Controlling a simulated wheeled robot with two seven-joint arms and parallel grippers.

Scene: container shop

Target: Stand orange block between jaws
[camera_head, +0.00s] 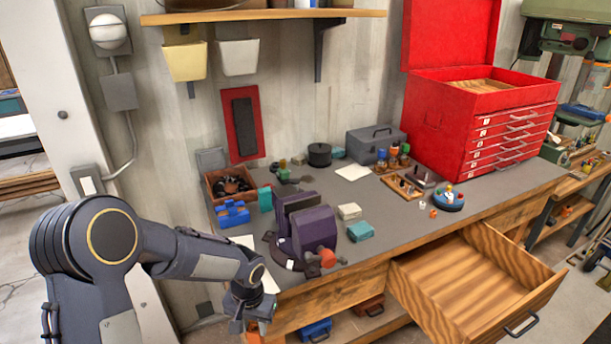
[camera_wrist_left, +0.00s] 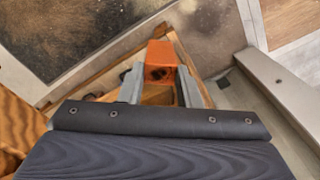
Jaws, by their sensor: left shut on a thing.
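The orange block (camera_wrist_left: 160,55) is held between the two grey fingers of my left gripper (camera_wrist_left: 160,88) in the left wrist view. In the head view my left gripper (camera_head: 252,322) is low at the table's front left edge, and the block is mostly hidden there. The dark purple vise (camera_head: 315,232) stands on the table near its front edge, to the right of and above my left gripper in the picture. Its two upright jaws face each other, and no block shows between them. My right gripper is not in view.
A wooden box (camera_head: 212,192) of dark parts and a blue block (camera_head: 232,214) are left of the vise. An open wooden drawer (camera_head: 415,308) juts out at the front right. A red tool chest (camera_head: 440,120) stands behind.

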